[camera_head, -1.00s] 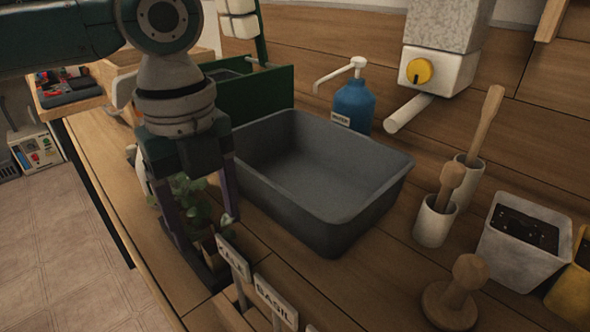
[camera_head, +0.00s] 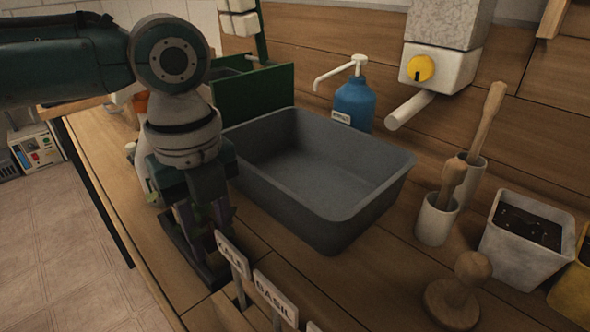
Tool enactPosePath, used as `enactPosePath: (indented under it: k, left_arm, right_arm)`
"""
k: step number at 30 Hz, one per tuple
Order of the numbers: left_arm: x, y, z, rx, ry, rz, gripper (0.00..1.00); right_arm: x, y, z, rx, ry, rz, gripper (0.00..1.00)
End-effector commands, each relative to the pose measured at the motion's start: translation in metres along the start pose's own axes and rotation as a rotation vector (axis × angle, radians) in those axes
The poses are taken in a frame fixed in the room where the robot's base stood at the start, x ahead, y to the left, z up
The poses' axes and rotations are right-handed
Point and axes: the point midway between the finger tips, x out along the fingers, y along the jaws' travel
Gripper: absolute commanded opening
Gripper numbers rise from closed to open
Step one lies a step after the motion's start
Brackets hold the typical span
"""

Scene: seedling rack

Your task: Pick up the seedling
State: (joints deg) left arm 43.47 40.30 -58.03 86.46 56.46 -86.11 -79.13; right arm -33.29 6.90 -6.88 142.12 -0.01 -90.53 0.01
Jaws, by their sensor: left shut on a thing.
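My left gripper (camera_head: 203,232) points down at the left front of the wooden bench, beside the grey tub. Its fingers are close together and shut on the seedling. The seedling is almost wholly hidden behind the gripper and wrist; only small dark green bits of leaf may show by the fingers. The gripper is low, just behind the label reading KALE (camera_head: 232,255). I cannot tell whether the seedling is clear of its support. My right gripper is not in view.
The empty grey tub (camera_head: 333,219) stands close right of my left gripper. A label reading BASIL (camera_head: 275,299) stands in front. A blue pump bottle (camera_head: 354,103), white cups with wooden tools (camera_head: 436,219), a wooden tamper (camera_head: 455,297) and a soil-filled pot (camera_head: 520,258) stand to the right.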

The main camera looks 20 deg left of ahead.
Motion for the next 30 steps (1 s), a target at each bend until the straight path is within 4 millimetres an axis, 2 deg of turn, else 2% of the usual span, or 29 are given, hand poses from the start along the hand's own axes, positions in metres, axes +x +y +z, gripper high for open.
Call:
enactPosePath:
  k: [1,3,15,20,26,30]
  left_arm:
    - [0.000,0.000,0.000,0.000,0.000,0.000,0.07]
    - [0.000,0.000,0.000,0.000,0.000,0.000,0.00]
    - [-0.001,0.000,0.000,0.000,0.000,0.000,0.00]
    - [-0.010,-0.001,0.000,-0.001,0.000,-0.003,0.00]
    - [-0.045,-0.002,0.001,0.001,-0.001,-0.006,0.00]
    - [-0.086,-0.002,0.001,0.001,-0.003,-0.008,0.00]
  right_arm:
    - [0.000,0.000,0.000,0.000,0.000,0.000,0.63]
    - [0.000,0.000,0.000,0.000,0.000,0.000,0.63]
    - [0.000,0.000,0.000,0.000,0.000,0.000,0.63]
    - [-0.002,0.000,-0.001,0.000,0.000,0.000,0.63]
    - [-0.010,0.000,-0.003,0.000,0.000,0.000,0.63]
    - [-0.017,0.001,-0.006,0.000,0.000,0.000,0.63]
